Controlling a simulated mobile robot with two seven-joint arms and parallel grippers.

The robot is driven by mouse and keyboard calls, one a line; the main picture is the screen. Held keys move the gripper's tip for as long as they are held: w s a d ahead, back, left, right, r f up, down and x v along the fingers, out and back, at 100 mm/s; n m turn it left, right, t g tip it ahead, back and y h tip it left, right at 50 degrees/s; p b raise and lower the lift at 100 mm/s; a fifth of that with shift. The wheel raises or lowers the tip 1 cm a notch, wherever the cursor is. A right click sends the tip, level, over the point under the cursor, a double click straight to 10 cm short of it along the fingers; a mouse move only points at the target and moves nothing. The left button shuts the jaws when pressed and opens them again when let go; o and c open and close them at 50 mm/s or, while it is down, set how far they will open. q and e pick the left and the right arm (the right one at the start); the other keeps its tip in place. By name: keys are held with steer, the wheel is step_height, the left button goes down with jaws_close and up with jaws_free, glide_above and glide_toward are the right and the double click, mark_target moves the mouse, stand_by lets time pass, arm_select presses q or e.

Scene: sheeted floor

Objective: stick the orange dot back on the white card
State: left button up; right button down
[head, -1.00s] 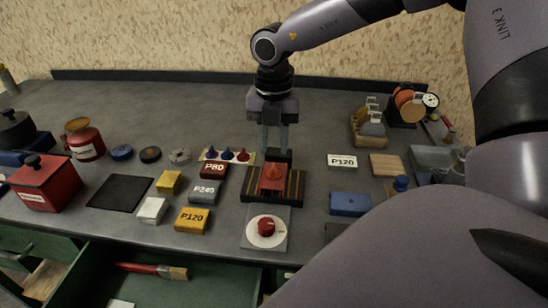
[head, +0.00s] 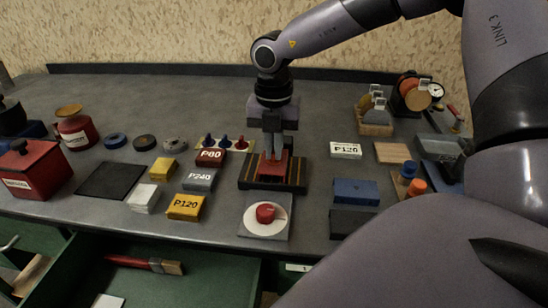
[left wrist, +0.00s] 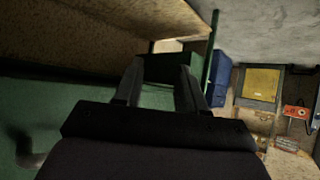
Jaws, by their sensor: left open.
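My right gripper (head: 272,153) points straight down at the red-orange piece (head: 270,168) on the black and yellow striped holder (head: 245,174). The fingertips are at or around its top; I cannot tell whether they grip it. No flat orange dot is clear in view. A small white card (head: 107,301) lies partly cut off in the open green drawer; its face is too small to read. My left gripper (left wrist: 160,85) is open and empty in the left wrist view, with green panels beyond it.
A red knob (head: 265,212) sits on a white disc in front of the holder. Labelled blocks, including a yellow P120 block (head: 186,206), stand left of it. A blue block (head: 356,191) is on the right. The open drawer (head: 215,272) holds a brush (head: 145,263).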

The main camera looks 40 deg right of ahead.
steer(key=shift+r, duration=0.15)
steer(key=shift+r+p, duration=0.35)
steer(key=shift+r, duration=0.35)
steer(key=shift+r+p, duration=1.3)
steer(key=shift+r, duration=2.1)
